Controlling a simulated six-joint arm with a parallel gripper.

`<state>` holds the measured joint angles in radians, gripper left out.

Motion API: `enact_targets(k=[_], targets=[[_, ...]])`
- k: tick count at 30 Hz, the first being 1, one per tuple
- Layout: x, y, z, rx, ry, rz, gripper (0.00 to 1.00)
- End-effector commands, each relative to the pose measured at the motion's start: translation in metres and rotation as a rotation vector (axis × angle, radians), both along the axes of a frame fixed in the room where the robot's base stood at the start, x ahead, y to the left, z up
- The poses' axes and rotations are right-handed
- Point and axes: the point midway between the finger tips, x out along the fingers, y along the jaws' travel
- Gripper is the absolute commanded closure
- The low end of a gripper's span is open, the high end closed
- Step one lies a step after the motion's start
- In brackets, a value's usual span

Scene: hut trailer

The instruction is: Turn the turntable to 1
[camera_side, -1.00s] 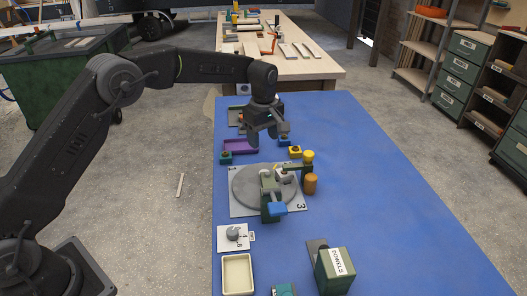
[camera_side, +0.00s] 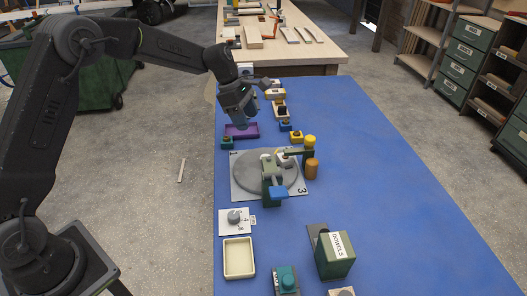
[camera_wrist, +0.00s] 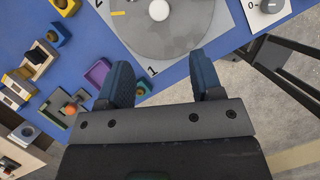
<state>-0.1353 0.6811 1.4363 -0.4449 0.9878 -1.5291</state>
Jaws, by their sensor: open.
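The turntable is a round grey disc (camera_side: 250,172) on a light square plate (camera_side: 241,190) marked with numbers. In the side view the 1 is at the plate's far left corner and the 3 at its near right. A green clamp-like piece with a blue end (camera_side: 278,192) stands over its near side. The wrist view shows the disc (camera_wrist: 185,35) with a pale centre knob (camera_wrist: 159,10), a yellow mark (camera_wrist: 118,13), and the 1 at the nearest corner. My gripper (camera_side: 245,116) is open and empty, above the purple tray beyond the turntable; its fingers also show in the wrist view (camera_wrist: 163,80).
A purple tray (camera_side: 251,128) and several small coloured blocks lie beyond the turntable. An orange cylinder (camera_side: 312,169) stands at its right. Nearer are a dial plate (camera_side: 226,228), a cream tray (camera_side: 226,260) and a green DOWELS box (camera_side: 333,262). The blue table's right side is clear.

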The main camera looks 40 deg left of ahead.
Motion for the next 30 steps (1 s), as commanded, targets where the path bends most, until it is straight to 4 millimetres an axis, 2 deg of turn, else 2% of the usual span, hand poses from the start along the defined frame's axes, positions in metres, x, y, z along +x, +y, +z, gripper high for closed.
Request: enact_targets(k=[4, 8, 21, 25, 30], targets=[[0.000, 0.001, -0.008, -0.021, 0.002, 0.041, 0.40], [0.002, -0.007, -0.026, -0.019, 0.004, 0.037, 0.40], [0.014, -0.038, -0.105, -0.017, 0.003, 0.034, 0.40], [0.017, -0.043, -0.119, -0.018, 0.002, 0.035, 0.40], [0.018, -0.046, -0.127, -0.017, 0.001, 0.035, 0.40]])
